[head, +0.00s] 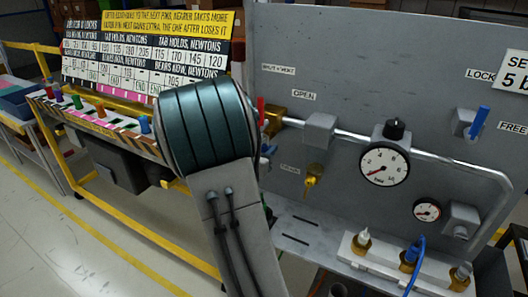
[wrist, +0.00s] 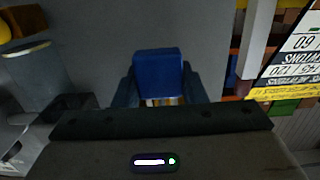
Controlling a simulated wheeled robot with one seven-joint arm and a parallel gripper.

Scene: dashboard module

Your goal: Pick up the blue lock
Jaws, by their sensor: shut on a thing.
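In the wrist view, the blue lock (wrist: 158,70) is a blue block with a brassy lower part. It sits between the two dark fingers of my gripper (wrist: 160,92), which is shut on it. In the head view my own arm covers the gripper. A small blue patch (head: 268,150) shows at the arm's right edge, and I cannot tell whether it is the lock or part of the gripper.
A grey panel (head: 400,60) on the right carries a pipe, a dial gauge (head: 385,163), a brass tap (head: 312,180) and a blue lever (head: 479,122). At left stands a yellow-framed rack with several coloured pieces (head: 100,108) and a sign board (head: 150,45). Floor is clear at lower left.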

